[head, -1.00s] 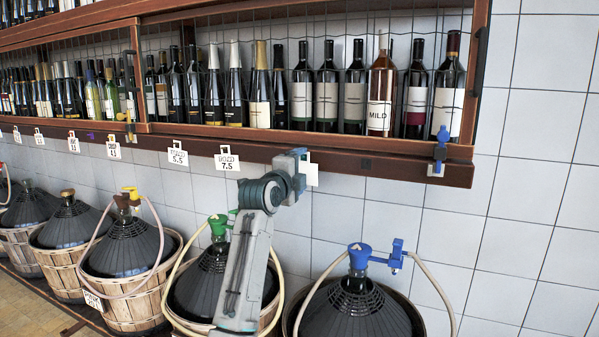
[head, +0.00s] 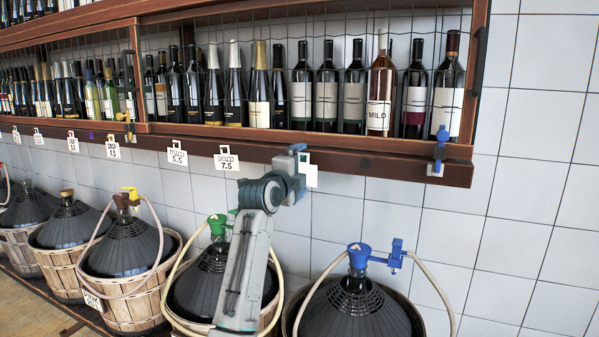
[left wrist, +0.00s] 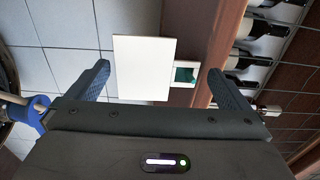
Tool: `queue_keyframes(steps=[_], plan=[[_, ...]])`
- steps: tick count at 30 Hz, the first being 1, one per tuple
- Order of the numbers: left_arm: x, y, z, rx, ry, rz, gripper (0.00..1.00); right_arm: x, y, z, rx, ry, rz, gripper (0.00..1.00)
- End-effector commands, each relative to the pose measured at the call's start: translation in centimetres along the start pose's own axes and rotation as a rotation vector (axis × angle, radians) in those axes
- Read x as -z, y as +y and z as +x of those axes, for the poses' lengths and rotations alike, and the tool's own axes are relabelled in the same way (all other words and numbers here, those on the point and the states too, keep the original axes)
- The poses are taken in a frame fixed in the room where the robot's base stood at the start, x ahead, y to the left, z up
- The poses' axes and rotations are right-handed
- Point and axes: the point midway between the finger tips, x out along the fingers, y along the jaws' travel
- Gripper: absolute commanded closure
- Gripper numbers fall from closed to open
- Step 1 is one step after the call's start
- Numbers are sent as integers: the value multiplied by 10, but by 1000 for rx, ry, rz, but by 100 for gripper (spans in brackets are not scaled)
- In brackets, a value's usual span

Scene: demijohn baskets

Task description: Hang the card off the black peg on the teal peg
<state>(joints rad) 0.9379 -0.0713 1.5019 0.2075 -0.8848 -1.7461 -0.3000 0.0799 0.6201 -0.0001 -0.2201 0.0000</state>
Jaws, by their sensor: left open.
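The blank white card (left wrist: 141,68) is between the spread fingers of my left gripper (left wrist: 158,69), with a gap to each finger. Teal, the teal peg (left wrist: 184,75), shows inside the opening of the card's small top loop, so the loop appears to be around it. In the head view the card (head: 309,176) hangs below the wooden rail, just right of my open left gripper (head: 297,150), which hides the teal peg there. A small dark stub on the rail, likely the black peg (head: 365,163), is bare. My right gripper is out of view.
Price cards (head: 227,161) hang along the rail (head: 340,159) to the left. A blue fitting (head: 440,146) with a white piece is at the right. Caged bottles stand above. Basketed demijohns (head: 355,305) with hoses stand below. Tiled wall at right is clear.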

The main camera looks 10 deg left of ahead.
Motion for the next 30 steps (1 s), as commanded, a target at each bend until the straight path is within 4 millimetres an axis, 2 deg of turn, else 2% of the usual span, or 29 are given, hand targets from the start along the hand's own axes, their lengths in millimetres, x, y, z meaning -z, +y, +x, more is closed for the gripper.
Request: queue_keyframes(steps=[5,30], plan=[[0,0,-3,0,0,0,0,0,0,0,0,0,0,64],[0,0,-45,0,0,0,0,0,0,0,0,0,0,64]])
